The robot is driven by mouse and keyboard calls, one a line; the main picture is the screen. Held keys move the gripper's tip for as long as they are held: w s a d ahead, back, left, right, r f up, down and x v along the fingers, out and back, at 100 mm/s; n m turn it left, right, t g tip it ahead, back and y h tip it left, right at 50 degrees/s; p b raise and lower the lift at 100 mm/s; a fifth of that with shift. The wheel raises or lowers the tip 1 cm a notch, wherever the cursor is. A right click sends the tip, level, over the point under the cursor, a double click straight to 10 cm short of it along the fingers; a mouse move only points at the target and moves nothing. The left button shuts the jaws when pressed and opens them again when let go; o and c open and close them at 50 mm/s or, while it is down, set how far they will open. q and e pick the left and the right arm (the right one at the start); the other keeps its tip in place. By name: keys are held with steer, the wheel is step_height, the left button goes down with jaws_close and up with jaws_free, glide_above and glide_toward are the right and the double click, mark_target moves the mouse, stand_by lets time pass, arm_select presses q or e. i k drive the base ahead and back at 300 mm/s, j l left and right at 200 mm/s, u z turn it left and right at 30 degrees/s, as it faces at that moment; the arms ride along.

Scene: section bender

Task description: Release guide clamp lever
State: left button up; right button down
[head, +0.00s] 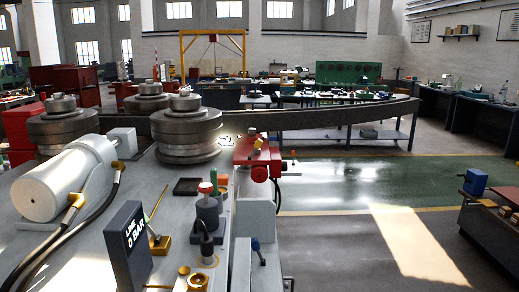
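A red guide block (258,153) sits at the right edge of the machine bed, beside the front roller stack and the long curved section. A small red-tipped handle (258,143) stands on top of it, and another red-tipped piece (293,155) sticks out to its right. A blue-tipped lever (256,245) stands at the bed's right edge, nearer to me. I cannot tell for certain which of these is the guide clamp lever, nor its clamp state. Neither of my grippers is in view.
Steel roller stacks (186,128) and a white cylinder (62,182) with hoses fill the left. A dark display (128,245) reading "LINE 0 BAR" and a grey post with a red cap (206,205) stand in front. Open green floor (345,180) lies to the right.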

mark_target(258, 142)
steer(key=l+u, duration=0.35)
steer(key=l, duration=1.6)
steer(key=i+l+u, duration=0.15)
steer(key=l, duration=0.2)
steer(key=i+l+u, duration=0.25)
steer(key=i+l, duration=0.15)
steer(key=l, duration=0.3)
steer(key=i+l+u, duration=0.15)
steer(key=l, duration=0.25)
steer(key=i+l+u, duration=0.15)
steer(key=l, duration=0.25)
steer(key=i+u, duration=0.25)
steer(key=i, duration=0.35)
steer(key=i+l+u, duration=0.2)
steer(key=i, duration=0.4)
